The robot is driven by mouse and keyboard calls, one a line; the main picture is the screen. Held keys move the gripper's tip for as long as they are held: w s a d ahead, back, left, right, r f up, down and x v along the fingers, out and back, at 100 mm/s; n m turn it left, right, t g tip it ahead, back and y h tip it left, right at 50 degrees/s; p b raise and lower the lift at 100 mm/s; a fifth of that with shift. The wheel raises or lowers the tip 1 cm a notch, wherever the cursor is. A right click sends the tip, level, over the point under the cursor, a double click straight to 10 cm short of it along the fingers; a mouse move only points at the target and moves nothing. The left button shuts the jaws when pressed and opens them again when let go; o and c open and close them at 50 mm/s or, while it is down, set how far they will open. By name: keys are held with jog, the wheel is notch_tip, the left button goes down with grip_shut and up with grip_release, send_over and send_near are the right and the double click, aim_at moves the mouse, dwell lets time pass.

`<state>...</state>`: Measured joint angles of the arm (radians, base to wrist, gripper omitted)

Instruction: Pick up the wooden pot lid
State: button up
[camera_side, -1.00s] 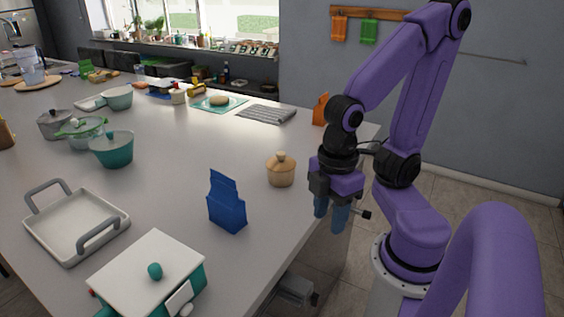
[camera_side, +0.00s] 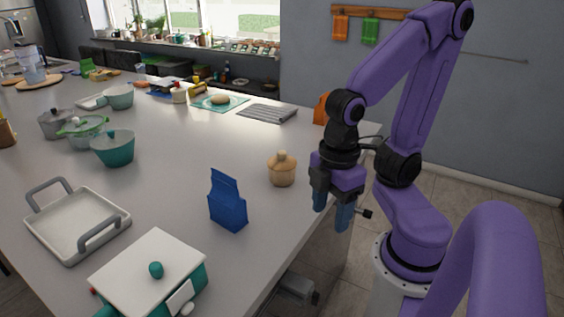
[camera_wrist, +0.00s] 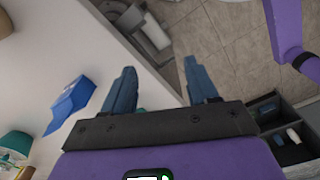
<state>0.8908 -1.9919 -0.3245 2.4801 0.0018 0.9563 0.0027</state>
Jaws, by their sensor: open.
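A small wooden pot (camera_side: 282,173) stands on the counter to the left of my gripper in the side view. Its wooden lid (camera_side: 282,157), with a round knob on top, sits on the pot. My gripper (camera_side: 334,212) points down over the counter's right edge, a short way to the right of the pot. Its two blue fingers are apart with nothing between them, as the wrist view (camera_wrist: 162,88) also shows.
A blue bag (camera_side: 228,203) stands on the counter (camera_side: 190,150) left of the pot; it also shows in the wrist view (camera_wrist: 71,104). A white-lidded teal pot (camera_side: 150,270) and a white tray (camera_side: 75,222) are nearer. An orange object (camera_side: 322,108) stands behind my gripper.

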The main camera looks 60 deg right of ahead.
notch_tip(320, 180, up, 5)
jog(key=w+a+r+m+t+y, duration=0.1)
jog(key=w+a+m+t+y, duration=0.2)
jog(key=w+a+m+y, duration=0.65)
jog(key=w+d+r+m+t+h, duration=0.1)
jog(key=w+m+t+h, duration=0.5)
jog(key=w, duration=1.2)
jog(key=w+d+m+t+h, duration=0.3)
jog(key=w+d+h, duration=0.15)
jog(key=d, duration=0.35)
jog(key=m+g+h, duration=0.9)
jog(key=h, duration=0.3)
send_over(281, 156)
jog(key=a, duration=0.3)
notch_tip(281, 156, down, 2)
jog(key=shift+h, duration=0.3)
jog(key=shift+s+d+f, duration=0.1)
jog(key=shift+s+f, duration=0.05)
jog(key=shift+f, duration=2.4)
jog(key=shift+s+f, duration=0.15)
jog(key=shift+f, duration=2.4)
notch_tip(281, 156, down, 2)
jog(key=shift+x, duration=1.1)
jog(key=shift+w+d+f, duration=0.1)
jog(key=shift+d+f, duration=0.15)
jog(key=shift+d, duration=0.1)
grip_shut()
